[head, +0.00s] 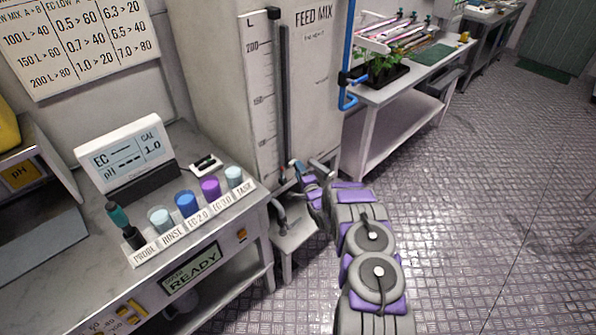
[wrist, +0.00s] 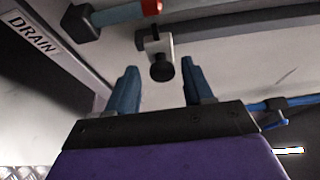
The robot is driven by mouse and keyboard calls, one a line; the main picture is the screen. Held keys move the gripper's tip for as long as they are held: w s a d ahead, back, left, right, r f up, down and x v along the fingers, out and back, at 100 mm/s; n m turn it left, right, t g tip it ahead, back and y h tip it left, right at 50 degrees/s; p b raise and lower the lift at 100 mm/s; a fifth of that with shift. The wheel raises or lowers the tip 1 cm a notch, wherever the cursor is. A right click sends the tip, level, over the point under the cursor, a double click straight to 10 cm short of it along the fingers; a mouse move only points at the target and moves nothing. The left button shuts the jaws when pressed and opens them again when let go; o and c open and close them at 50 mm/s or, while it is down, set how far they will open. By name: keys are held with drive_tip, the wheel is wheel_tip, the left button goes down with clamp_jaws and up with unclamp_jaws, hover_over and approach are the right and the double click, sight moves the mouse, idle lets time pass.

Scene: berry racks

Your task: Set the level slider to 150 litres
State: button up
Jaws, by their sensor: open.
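The tank marked FEED MIX (head: 315,50) carries a vertical level scale (head: 262,100) with 200 near its top and 150 around its middle. A dark upright rail (head: 286,100) runs beside the scale. In the wrist view a dark round knob (wrist: 161,70) on a pale bracket (wrist: 155,46) shows between and beyond my fingertips; it looks like the slider. In the head view I cannot make out the knob near my gripper. My gripper (wrist: 159,80) is open, with a blue finger on each side of the knob. It is low by the tank's foot (head: 303,172). Contact cannot be told.
A blue bar with a red end (wrist: 125,13) and a DRAIN label (wrist: 33,36) are near my gripper. A blue pipe (head: 349,60) runs down the tank's right side. The bench (head: 85,245) with probe and cups stands left. Floor at right (head: 480,210) is clear.

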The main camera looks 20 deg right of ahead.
drive_tip(key=shift+w+d, duration=0.1)
drive_tip(key=shift+w, duration=0.9)
clamp_jaws()
